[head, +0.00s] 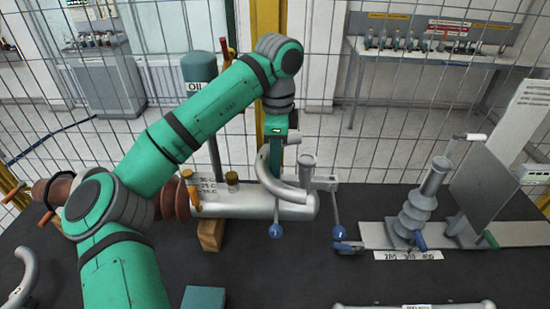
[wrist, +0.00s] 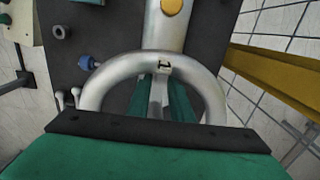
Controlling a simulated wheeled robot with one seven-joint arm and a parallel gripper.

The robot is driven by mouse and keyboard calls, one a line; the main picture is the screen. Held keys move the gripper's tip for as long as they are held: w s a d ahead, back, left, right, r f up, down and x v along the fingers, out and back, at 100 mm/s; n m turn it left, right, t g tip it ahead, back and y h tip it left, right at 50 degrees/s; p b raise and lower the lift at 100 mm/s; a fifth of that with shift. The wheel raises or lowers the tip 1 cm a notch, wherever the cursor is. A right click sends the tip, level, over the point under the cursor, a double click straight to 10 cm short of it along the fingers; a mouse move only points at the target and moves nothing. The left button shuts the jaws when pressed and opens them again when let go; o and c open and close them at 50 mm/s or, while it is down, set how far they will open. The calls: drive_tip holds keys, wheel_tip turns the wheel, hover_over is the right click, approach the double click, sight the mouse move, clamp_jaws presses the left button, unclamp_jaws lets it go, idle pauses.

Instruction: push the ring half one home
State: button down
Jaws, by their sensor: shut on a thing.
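The arch's ends are partly hidden behind my dark gripper bar. I cannot tell whether the ring half touches the body.
Rods with blue knobs (head: 276,231) hang near the body. Another silver curved piece (head: 22,282) lies at the far left. A grey ribbed bushing (head: 417,205) and an upright panel (head: 485,190) stand at right. A wire fence (head: 330,120) runs behind.

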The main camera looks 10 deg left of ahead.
drive_tip(key=shift+a+f, duration=0.1)
drive_tip(key=shift+f, duration=0.2)
drive_tip(key=shift+f, duration=0.25)
drive_tip(key=shift+s+f, duration=0.15)
drive_tip(key=shift+f, duration=0.25)
drive_tip(key=c, duration=1.5)
unclamp_jaws()
drive_tip(key=shift+w+r, duration=0.2)
drive_tip(key=shift+r, duration=0.3)
drive_tip(key=r, duration=0.9)
drive_tip(key=shift+s+d+r, duration=0.15)
drive_tip(key=shift+d+r, duration=0.15)
drive_tip(key=shift+r, duration=0.1)
